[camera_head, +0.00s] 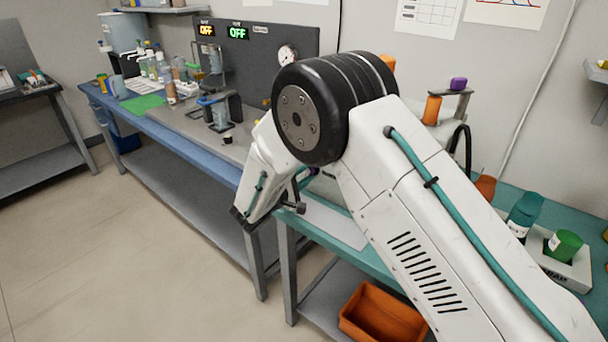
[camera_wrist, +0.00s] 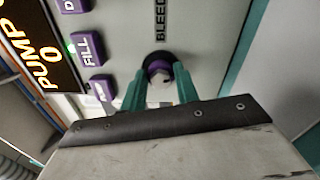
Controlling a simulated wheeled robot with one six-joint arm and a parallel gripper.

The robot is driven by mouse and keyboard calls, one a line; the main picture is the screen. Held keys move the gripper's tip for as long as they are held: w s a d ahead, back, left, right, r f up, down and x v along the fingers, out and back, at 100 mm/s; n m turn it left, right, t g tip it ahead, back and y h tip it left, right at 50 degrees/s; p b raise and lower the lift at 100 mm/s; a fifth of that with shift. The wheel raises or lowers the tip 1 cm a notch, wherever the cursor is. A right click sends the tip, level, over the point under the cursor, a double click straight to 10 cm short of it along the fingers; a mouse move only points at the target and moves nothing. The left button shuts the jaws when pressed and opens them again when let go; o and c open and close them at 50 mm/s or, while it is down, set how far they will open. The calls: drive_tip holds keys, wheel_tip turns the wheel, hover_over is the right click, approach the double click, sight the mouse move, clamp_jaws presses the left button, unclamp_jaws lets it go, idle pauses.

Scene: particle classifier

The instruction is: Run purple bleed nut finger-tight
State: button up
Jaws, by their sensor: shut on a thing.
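The purple bleed nut (camera_wrist: 158,66) sits on a pale panel in the wrist view, next to the printed word "BLEED". It shows as a purple ring with a dark rim and a grey metal centre. My gripper (camera_wrist: 161,88) has its two teal fingers on either side of the nut's lower part and is shut on it. The finger contact is partly hidden, and I cannot tell how far the nut is threaded. In the head view my arm hides most of the panel and the gripper fingers.
Purple buttons, one marked "FILL" (camera_wrist: 88,48), and a "PUMP 0" display (camera_wrist: 40,50) lie close left of my gripper. In the head view, an orange bin (camera_head: 383,318) sits below the teal bench. A teal bottle (camera_head: 524,212) and a green cup (camera_head: 565,245) stand at right.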

drive_tip(key=shift+a+f+m, duration=0.1)
drive_tip(key=shift+m, duration=1)
drive_tip(key=shift+s, duration=0.1)
drive_tip(key=o, duration=1)
drive_tip(key=shift+c, duration=0.2)
drive_tip(key=shift+v, duration=3.85)
